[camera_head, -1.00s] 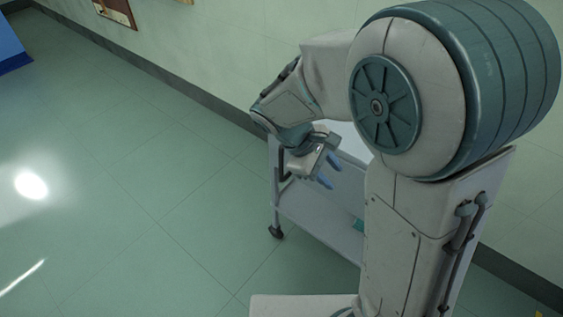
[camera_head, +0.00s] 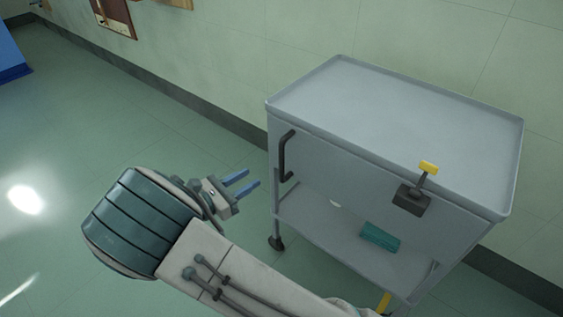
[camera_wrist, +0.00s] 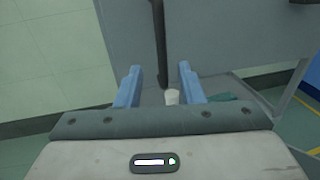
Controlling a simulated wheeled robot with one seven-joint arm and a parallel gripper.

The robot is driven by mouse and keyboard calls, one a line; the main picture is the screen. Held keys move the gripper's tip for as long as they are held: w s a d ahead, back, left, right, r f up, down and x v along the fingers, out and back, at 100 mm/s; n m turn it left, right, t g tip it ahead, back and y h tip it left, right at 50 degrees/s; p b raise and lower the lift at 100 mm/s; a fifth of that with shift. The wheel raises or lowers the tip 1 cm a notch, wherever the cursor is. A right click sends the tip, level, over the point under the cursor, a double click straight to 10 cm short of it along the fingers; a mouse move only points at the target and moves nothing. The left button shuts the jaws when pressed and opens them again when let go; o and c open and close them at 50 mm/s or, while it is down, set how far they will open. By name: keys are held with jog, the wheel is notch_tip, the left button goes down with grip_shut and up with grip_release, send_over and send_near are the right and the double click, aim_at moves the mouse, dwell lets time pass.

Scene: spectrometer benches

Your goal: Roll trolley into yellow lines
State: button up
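The grey trolley (camera_head: 400,110) stands by the wall at the right of the head view. A black vertical handle (camera_head: 287,157) is on its side, left of centre. My gripper (camera_head: 250,187) is open and empty, its blue fingers pointing at the trolley just left of the handle, apart from it. In the wrist view the dark handle (camera_wrist: 158,45) runs down between the open fingers (camera_wrist: 157,85), beyond them. A yellow line (camera_wrist: 300,123) shows on the floor at the right of the wrist view. A yellow strip (camera_head: 384,302) also shows below the trolley in the head view.
A black box with a yellow lever (camera_head: 428,168) is on the trolley's side. A teal box (camera_head: 380,237) and a white cup (camera_wrist: 172,97) are on its lower shelf. Framed boards (camera_head: 112,17) hang on the wall. The floor at left (camera_head: 60,130) is clear.

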jog(key=b, duration=0.2)
send_over(282, 177)
jog(key=shift+w, duration=0.45)
grip_shut()
